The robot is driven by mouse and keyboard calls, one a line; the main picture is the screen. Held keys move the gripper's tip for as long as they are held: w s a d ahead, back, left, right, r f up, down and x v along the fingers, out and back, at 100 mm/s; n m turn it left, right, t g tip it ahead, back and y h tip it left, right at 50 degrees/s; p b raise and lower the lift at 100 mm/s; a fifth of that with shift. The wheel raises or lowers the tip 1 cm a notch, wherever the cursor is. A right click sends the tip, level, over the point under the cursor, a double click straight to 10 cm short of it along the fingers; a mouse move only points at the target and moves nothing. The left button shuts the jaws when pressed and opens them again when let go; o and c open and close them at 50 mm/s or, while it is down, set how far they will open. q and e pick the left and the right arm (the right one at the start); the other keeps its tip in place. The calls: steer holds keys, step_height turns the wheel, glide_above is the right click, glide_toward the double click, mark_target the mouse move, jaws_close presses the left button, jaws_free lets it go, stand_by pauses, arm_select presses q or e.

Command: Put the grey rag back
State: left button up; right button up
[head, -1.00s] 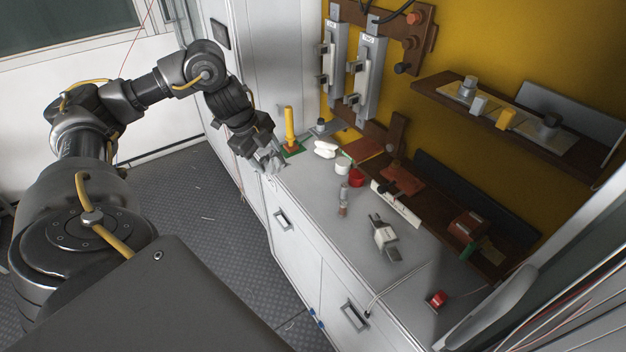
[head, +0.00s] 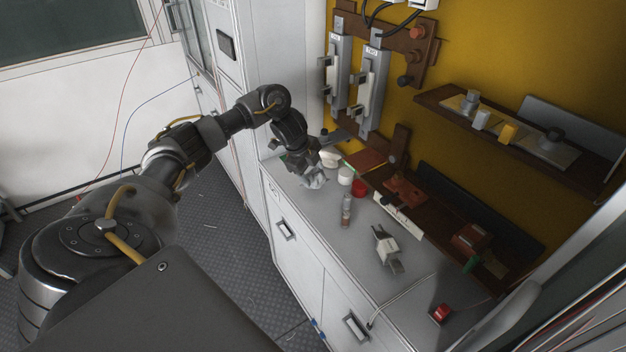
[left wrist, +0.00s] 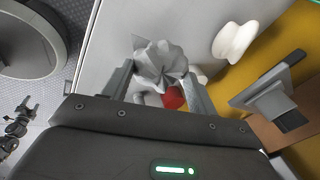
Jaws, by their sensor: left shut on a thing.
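The grey rag (head: 313,180) hangs crumpled below my left gripper (head: 309,171) in the head view, over the back left part of the white counter (head: 325,222). In the left wrist view, the rag (left wrist: 160,62) is bunched between the two fingers of my left gripper (left wrist: 160,84), which is shut on it. I cannot tell whether the rag touches the counter. My right gripper is not in view.
A white jar (head: 345,175) and a red pot (head: 359,187) stand close to the right of the rag. A white spool-like thing (left wrist: 234,41) shows in the left wrist view. A grey-white device (head: 387,247) lies farther forward. The counter's front left is clear.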

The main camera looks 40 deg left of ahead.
mark_target(311, 175)
arm_select(q)
steer(key=shift+w+d+f, duration=0.1)
steer(key=shift+w+f, duration=0.15)
steer(key=shift+f, duration=0.1)
step_height(311, 175, down, 2)
steer(key=shift+f+p, duration=0.15)
steer(key=shift+p, duration=0.6)
steer(key=shift+f, duration=0.3)
steer(key=o, duration=1)
steer(key=shift+f, duration=0.1)
steer(key=shift+s+r, duration=0.1)
steer(key=shift+r, duration=0.3)
steer(key=v, duration=1.1)
steer(key=shift+s+r, duration=0.15)
steer(key=shift+r, duration=0.05)
